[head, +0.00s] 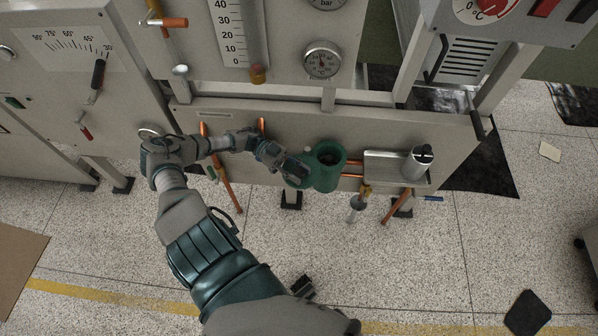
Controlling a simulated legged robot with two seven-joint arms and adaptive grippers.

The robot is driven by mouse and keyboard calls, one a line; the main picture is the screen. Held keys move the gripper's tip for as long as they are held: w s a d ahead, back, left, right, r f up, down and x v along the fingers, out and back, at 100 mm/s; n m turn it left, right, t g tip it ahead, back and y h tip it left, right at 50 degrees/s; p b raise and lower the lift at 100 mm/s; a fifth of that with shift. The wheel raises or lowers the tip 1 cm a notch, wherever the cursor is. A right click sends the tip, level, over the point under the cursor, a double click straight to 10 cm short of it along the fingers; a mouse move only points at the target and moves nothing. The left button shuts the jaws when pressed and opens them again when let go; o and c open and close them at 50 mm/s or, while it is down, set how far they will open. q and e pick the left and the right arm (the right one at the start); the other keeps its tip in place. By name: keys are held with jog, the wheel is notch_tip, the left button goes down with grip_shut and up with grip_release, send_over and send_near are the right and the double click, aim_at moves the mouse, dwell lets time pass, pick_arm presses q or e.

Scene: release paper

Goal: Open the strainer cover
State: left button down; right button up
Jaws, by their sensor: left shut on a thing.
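The green strainer (328,176) stands against the front of the grey panel. Its round top shows a dark opening, with no cover seen over it. A green rounded part, which looks like the strainer cover (298,182), is at the strainer's left side. My left gripper (293,170) is shut on this part, and its fingers partly hide it. I cannot tell whether the cover is still joined to the strainer body.
A metal tray (385,170) right of the strainer bears a silver cylinder with a dark top (417,165). Copper pipes (222,170) run down the panel (440,135). Gauges (322,60) sit above. The speckled floor (400,260) in front is mostly clear.

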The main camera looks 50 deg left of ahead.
aim_at(299, 171)
pick_arm(q)
jog(key=shift+w+r, duration=0.1)
jog(key=c, duration=0.7)
grip_release()
notch_tip(299, 171, up, 10)
jog(key=shift+w+f, duration=0.1)
jog(key=shift+f, duration=0.05)
